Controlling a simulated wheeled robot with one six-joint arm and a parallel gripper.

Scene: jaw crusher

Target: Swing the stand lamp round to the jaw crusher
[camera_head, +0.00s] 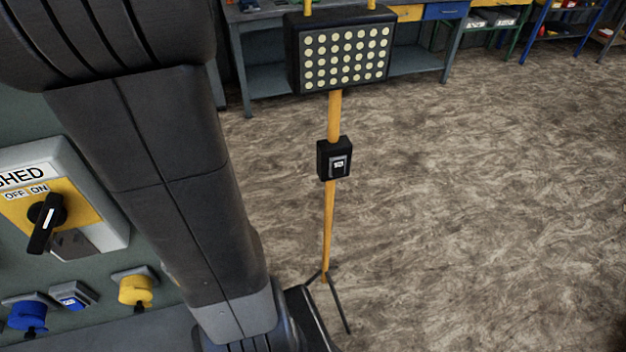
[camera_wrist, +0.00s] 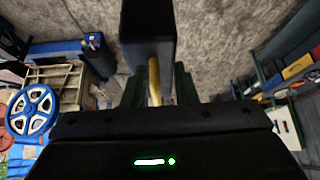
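The stand lamp shows in the head view with a black head (camera_head: 343,52) full of round lights facing me, a thin yellow pole (camera_head: 329,215), a black switch box (camera_head: 334,158) and dark legs. In the wrist view the black lamp head (camera_wrist: 148,35) is close ahead. My gripper (camera_wrist: 158,85) has its green fingers apart, with a yellow bar (camera_wrist: 154,80) between them and a gap on the right side. The jaw crusher, with a blue spoked wheel (camera_wrist: 31,110), is at the left of the wrist view. My gripper is outside the head view.
A grey panel with a yellow switch plate (camera_head: 60,200) and blue and yellow sockets (camera_head: 136,289) is at the left. A workbench (camera_head: 415,62) stands behind the lamp. Blue shelves (camera_head: 560,20) stand at the back right. The brown floor (camera_head: 480,210) right of the lamp is clear.

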